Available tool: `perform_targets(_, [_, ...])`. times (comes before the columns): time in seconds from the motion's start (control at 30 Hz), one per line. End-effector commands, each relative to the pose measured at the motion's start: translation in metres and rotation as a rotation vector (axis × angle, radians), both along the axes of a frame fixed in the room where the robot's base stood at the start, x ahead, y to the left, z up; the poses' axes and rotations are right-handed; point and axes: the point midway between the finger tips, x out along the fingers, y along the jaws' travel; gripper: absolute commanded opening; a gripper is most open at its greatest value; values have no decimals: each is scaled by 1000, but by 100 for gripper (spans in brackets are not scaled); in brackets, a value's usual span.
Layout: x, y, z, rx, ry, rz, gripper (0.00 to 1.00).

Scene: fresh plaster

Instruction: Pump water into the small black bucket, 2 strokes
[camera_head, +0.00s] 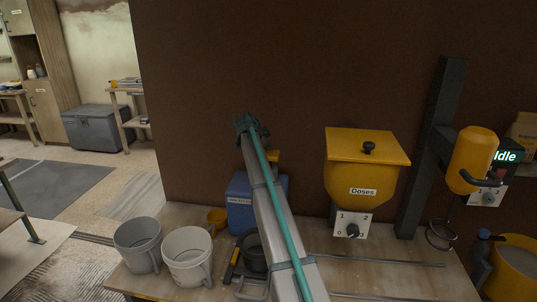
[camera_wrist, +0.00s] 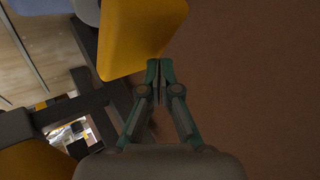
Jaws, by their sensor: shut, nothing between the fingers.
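The small black bucket (camera_head: 253,255) stands on the bench, partly hidden by my arm. Behind it is a blue container (camera_head: 239,208) with a label too small to read, also partly covered by my arm. A bit of yellow (camera_head: 273,156) shows just above the container beside my arm; I cannot tell whether it is a pump part. My gripper (camera_head: 246,122) is raised in front of the brown wall, above the container and apart from the bucket. In the wrist view my gripper (camera_wrist: 159,72) has its fingers together and empty, with a yellow body (camera_wrist: 135,40) close by their tips.
Grey (camera_head: 138,245) and white (camera_head: 187,257) buckets stand left of the black one, near a yellow scoop (camera_head: 217,218). A yellow "Doses" hopper (camera_head: 362,178) with a dial is on the right. Farther right are a dark post (camera_head: 430,150), a yellow mixer (camera_head: 473,158) and a yellow tub (camera_head: 515,265).

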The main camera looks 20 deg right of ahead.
Motion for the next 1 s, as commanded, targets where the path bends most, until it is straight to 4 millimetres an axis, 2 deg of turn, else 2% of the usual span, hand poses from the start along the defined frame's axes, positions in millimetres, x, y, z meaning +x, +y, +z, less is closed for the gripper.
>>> perform_targets(0.27, [0, 0, 9, 0, -1, 0, 0])
perform_targets(0.7, [0, 0, 47, 0, -1, 1, 0])
perform_targets(1.0, [0, 0, 50, 0, 0, 0, 0])
